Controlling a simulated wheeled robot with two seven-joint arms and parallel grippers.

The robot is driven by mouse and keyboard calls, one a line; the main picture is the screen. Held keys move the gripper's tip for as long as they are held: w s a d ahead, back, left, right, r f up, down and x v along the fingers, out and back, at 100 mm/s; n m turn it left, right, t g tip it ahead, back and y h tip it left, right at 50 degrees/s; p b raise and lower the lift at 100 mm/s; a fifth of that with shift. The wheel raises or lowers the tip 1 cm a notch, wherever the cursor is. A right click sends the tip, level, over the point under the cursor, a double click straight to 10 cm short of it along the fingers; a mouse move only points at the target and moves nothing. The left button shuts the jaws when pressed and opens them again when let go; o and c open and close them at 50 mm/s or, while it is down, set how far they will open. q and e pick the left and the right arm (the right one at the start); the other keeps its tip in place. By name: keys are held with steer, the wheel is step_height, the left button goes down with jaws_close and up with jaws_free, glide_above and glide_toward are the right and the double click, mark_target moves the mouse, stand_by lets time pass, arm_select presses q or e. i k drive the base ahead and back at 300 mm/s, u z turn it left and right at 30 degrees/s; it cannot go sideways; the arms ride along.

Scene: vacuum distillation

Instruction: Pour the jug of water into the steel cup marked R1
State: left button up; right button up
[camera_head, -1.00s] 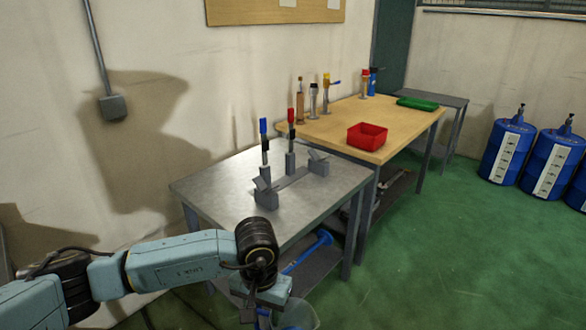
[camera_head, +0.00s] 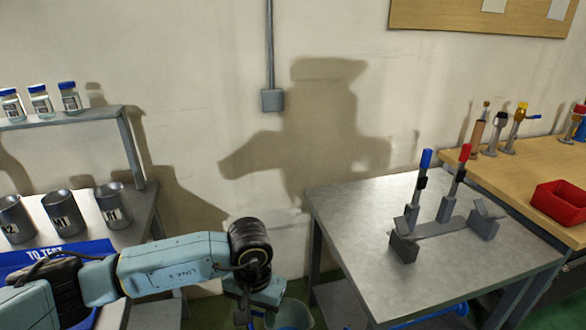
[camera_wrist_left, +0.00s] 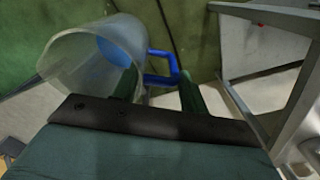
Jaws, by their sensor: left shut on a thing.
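My left gripper (camera_head: 262,312) is at the bottom of the head view, between the two tables. It is shut on the blue handle of the clear jug (camera_head: 292,314), which is mostly cut off there. In the left wrist view the jug (camera_wrist_left: 85,62) has blue water inside, and its blue handle (camera_wrist_left: 160,78) lies between my fingers. The steel cup that appears marked R1 (camera_head: 113,206) stands upright at the right end of a row of cups on the left table, well left of and beyond the gripper. My right gripper is out of view.
Two other steel cups (camera_head: 61,216) stand beside it, above a blue "TO TEST" mat (camera_head: 88,248). A shelf (camera_head: 75,117) with lidded jars (camera_head: 41,100) overhangs behind. A metal table (camera_head: 345,215) with clamp fixtures (camera_head: 440,230) stands to the right.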

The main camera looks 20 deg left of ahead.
mark_target(111, 199)
steer(key=u, duration=0.75)
steer(key=i, duration=0.8)
steer(key=u, duration=0.5)
